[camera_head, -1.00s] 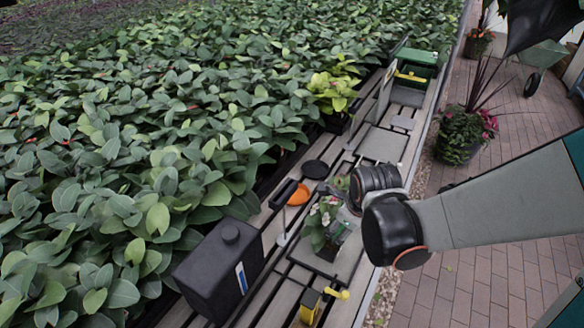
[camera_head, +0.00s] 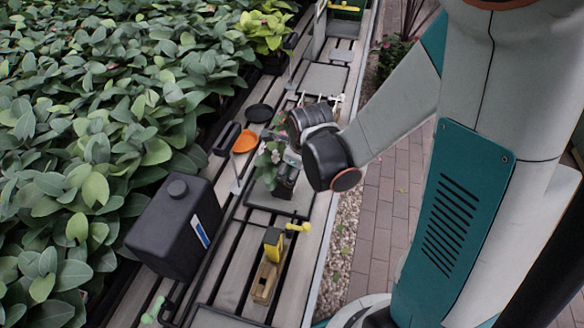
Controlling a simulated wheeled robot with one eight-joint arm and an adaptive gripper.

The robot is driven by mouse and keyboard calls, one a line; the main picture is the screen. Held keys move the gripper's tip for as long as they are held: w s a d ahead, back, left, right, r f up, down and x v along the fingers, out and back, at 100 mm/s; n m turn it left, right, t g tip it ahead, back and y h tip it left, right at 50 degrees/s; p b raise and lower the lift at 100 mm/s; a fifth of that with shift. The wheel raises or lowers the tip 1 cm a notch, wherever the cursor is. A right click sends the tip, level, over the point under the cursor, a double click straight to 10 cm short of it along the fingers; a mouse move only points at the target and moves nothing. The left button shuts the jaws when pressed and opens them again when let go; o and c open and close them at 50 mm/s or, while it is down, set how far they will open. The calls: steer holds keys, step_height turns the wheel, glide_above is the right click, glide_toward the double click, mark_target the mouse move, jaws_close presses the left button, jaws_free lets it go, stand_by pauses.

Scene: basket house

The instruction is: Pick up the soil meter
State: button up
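I cannot make out the soil meter for sure. A thin upright stake on a pale foot (camera_head: 237,186) stands on the slatted bench left of the potted plant, too small to identify. A yellow-topped wooden tool (camera_head: 269,265) lies nearer on the bench. My arm reaches in from the right, and its black wrist end (camera_head: 312,122) hangs over the bench just beyond the small potted plant (camera_head: 271,166). My gripper's fingers are not clearly visible. Small pale prongs (camera_head: 335,98) show beyond the wrist, but I cannot tell what they are.
A black jug (camera_head: 175,228) stands at the bench's left side. An orange dish (camera_head: 245,141) and a black dish (camera_head: 260,113) lie farther back. Dense leafy plants (camera_head: 90,130) border the left. A gravel strip (camera_head: 338,245) and brick paving (camera_head: 372,215) run along the right.

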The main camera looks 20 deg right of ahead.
steer(key=c, duration=1.6)
steer(key=shift+r, duration=0.2)
jaws_close()
step_height(320, 180, up, 20)
steer(key=p, duration=0.8)
steer(key=shift+f, duration=0.2)
steer(key=shift+s, duration=0.1)
step_height(320, 180, up, 8)
steer(key=s+a+p, duration=0.1)
steer(key=p, duration=0.6)
steer(key=shift+r, duration=0.2)
steer(key=shift+f, duration=0.1)
